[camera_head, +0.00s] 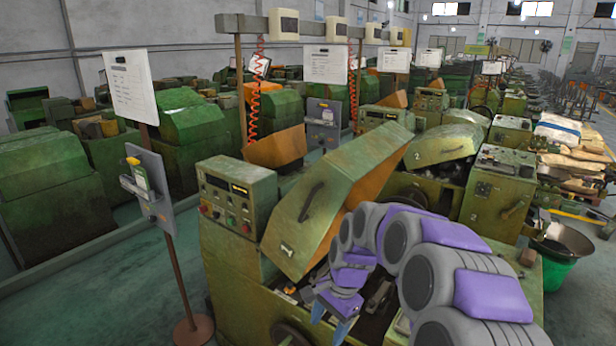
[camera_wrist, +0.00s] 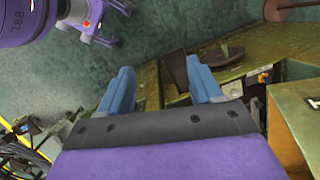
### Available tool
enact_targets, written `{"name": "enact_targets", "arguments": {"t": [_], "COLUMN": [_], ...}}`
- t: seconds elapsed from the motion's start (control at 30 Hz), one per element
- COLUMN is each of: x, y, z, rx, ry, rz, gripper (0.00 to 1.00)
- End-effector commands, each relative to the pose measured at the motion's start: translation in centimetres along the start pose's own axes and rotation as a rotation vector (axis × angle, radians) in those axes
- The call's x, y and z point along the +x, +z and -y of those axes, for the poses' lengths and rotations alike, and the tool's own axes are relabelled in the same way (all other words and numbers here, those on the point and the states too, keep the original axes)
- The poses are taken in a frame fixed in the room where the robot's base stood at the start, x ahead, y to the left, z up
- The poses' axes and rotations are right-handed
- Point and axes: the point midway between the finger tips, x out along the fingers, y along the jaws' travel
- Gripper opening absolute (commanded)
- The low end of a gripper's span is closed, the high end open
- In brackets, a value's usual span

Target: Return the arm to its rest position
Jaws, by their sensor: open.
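My gripper (camera_head: 336,312) is at the end of my purple and grey arm, which bends forward and down over a green heading machine (camera_head: 318,205). Its two blue fingers are apart and hold nothing. In the wrist view my gripper (camera_wrist: 158,88) also shows open, with fingers spread above the edge of a green machine and the floor. The machine's tilted green cover (camera_head: 335,190) stands just left of my arm in the head view. I cannot tell whether the fingers touch the machine.
A control box (camera_head: 235,205) stands left of the cover. A post with a sign (camera_head: 130,85) is further left. A green bucket with a dark pan (camera_head: 562,255) is at the right, near pallets of sacks (camera_head: 568,150). Open floor (camera_head: 110,290) lies at the lower left.

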Motion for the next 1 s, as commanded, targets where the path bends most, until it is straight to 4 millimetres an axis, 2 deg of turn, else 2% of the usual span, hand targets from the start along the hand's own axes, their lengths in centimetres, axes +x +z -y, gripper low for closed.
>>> {"name": "enact_targets", "arguments": {"t": [0.2, 0.47, 0.8, 1.0], "x": [-2.4, -3.5, -2.2, -0.9], "y": [4.3, 8.6, 13.2, 15.2], "z": [-5.7, -13.5, -24.7, -29.7], "rx": [-0.226, -0.461, -0.697, -0.783], "ry": [0.03, 0.089, 0.185, 0.225], "rz": [-0.016, -0.041, -0.054, -0.05], "gripper": [0.65, 0.65, 0.65, 0.65]}}
